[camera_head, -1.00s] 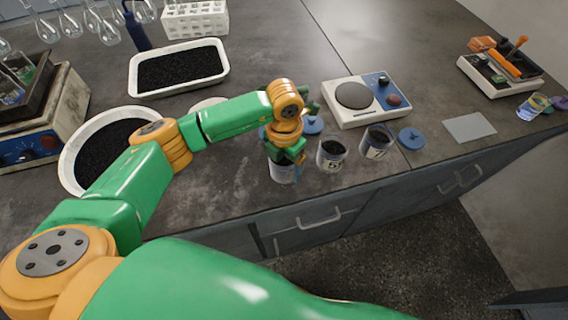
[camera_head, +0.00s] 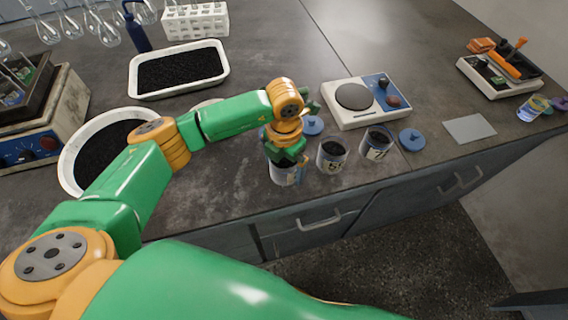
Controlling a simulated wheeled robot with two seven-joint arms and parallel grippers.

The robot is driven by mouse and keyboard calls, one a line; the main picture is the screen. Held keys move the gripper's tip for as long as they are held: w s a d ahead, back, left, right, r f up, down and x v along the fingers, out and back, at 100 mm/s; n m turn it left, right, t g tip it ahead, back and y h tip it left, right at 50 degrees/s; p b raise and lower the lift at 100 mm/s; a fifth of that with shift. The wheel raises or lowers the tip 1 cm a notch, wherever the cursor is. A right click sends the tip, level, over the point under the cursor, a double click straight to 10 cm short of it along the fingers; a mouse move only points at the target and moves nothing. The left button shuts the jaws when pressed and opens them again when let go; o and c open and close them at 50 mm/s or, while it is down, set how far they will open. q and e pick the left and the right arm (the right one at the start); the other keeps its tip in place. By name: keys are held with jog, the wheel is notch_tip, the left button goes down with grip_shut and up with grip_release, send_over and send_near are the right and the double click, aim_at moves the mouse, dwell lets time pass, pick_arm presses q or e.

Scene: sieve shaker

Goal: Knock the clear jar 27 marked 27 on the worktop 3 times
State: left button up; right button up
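My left gripper (camera_head: 288,160) points down at the front of the worktop (camera_head: 225,165), over a clear jar (camera_head: 285,174) with a pale label. The fingers are at the jar's upper part and look closed on it. They hide its top, and its number is not readable. The jar is roughly upright at worktop level; I cannot tell whether its base touches. Two open jars with dark contents stand to its right, a nearer one (camera_head: 332,155) with a number starting with 5 and another (camera_head: 376,143) showing a 7. My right gripper is not in view.
Blue lids (camera_head: 412,139) lie near the jars, another (camera_head: 312,125) behind them. A balance (camera_head: 355,97) stands behind. A round bowl (camera_head: 92,137) and a rectangular tray (camera_head: 178,70) of black grains are left. The worktop's front edge is close to the jars.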

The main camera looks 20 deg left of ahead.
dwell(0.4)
pick_arm(q)
jog(key=shift+f+b, duration=0.55)
jog(key=shift+b, duration=0.05)
jog(key=shift+r, duration=0.1)
jog(key=c, duration=0.8)
notch_tip(320, 180, up, 3)
jog(key=p, duration=0.2)
jog(key=shift+r+p, duration=0.15)
jog(key=shift+p, duration=0.2)
jog(key=shift+c, duration=0.2)
jog(key=shift+f+b, duration=0.2)
jog(key=shift+b, duration=0.1)
